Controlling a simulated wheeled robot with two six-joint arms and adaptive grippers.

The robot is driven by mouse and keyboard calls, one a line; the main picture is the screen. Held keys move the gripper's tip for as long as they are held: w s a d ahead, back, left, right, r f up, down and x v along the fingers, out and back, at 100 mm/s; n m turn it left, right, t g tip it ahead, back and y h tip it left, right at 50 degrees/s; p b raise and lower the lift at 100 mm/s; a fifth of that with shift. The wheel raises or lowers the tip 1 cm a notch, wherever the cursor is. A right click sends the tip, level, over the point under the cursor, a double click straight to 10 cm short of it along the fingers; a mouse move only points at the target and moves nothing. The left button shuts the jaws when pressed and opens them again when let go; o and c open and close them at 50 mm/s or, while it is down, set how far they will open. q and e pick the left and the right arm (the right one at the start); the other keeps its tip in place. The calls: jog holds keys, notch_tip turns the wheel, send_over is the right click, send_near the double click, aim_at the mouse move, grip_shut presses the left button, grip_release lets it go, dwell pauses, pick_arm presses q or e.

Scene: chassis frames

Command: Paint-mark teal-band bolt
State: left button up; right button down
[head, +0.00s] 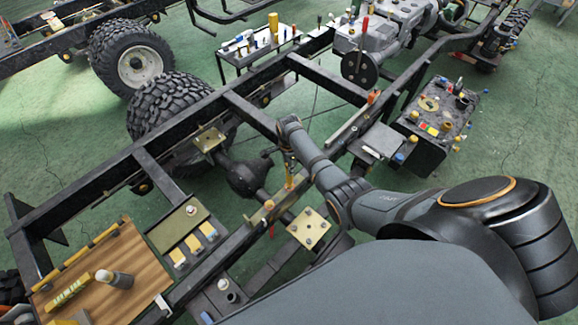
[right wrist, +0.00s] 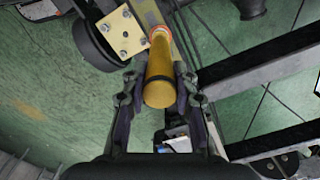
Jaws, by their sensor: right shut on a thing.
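My right gripper (head: 288,160) is shut on a yellow cylinder (head: 290,181), which looks like a paint marker, and points it down at the chassis rail. In the right wrist view the yellow cylinder (right wrist: 160,75) sits between both fingers of the right gripper (right wrist: 158,92). A reddish-orange ring shows at its far end, close to a gold strip on the rail. A gold plate (head: 309,229) with bolts is beside the rail, and also shows in the wrist view (right wrist: 123,33). I cannot make out a teal band on any bolt. My left gripper is not in view.
The black chassis frame (head: 168,178) crosses the floor, with a large tyre (head: 165,100) beyond it. A wooden board (head: 122,262) is at the lower left. A dark cart (head: 440,115) with several coloured parts stands at the right. Green floor is open between the rails.

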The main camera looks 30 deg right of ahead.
jog(key=shift+r+p, duration=1.05)
jog(key=shift+p, duration=0.05)
jog(key=shift+r, duration=2.45)
